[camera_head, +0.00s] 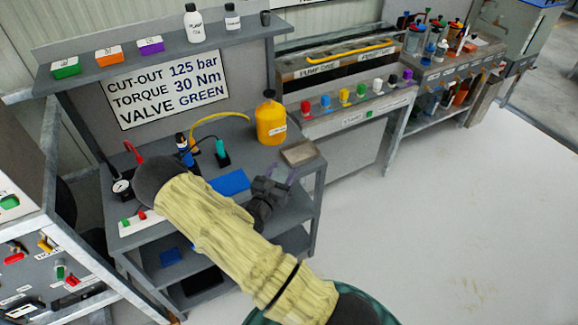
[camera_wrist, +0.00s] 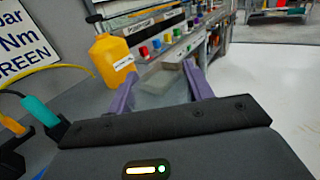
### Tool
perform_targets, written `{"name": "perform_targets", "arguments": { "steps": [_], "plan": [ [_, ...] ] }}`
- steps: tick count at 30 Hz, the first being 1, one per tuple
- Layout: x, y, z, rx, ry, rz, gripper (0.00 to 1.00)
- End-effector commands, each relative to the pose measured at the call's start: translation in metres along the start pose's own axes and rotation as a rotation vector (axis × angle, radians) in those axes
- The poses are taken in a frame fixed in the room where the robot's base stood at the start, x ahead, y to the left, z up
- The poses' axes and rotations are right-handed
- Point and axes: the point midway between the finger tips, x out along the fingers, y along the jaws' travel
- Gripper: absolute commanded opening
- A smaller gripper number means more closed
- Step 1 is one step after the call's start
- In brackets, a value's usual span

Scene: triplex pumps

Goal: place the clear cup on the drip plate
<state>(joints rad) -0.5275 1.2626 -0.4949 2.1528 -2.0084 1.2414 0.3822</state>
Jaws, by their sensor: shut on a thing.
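My gripper (camera_head: 280,178) is over the right end of the grey workbench. In the wrist view its two purple fingers (camera_wrist: 160,82) stand on either side of the clear cup (camera_wrist: 158,92), shut on it. The cup is see-through and faint; its base is hidden behind the gripper body. In the head view I cannot make it out clearly between the fingers. The drip plate (camera_head: 299,152) looks like the flat grey-beige square at the bench's right edge, just beyond the gripper. It shows through and behind the cup in the wrist view, so I cannot tell the gap.
A yellow bottle (camera_head: 270,120) stands just left of the plate. A shelf (camera_head: 170,47) with bottles is above. Open floor (camera_head: 440,220) lies to the right.

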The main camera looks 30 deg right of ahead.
Motion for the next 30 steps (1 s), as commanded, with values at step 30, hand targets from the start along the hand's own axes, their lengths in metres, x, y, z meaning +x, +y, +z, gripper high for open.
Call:
{"name": "perform_targets", "arguments": {
  "steps": [30],
  "plan": [
    [-0.130,0.040,-0.119,0.013,0.018,0.865,0.30]
  ]
}}
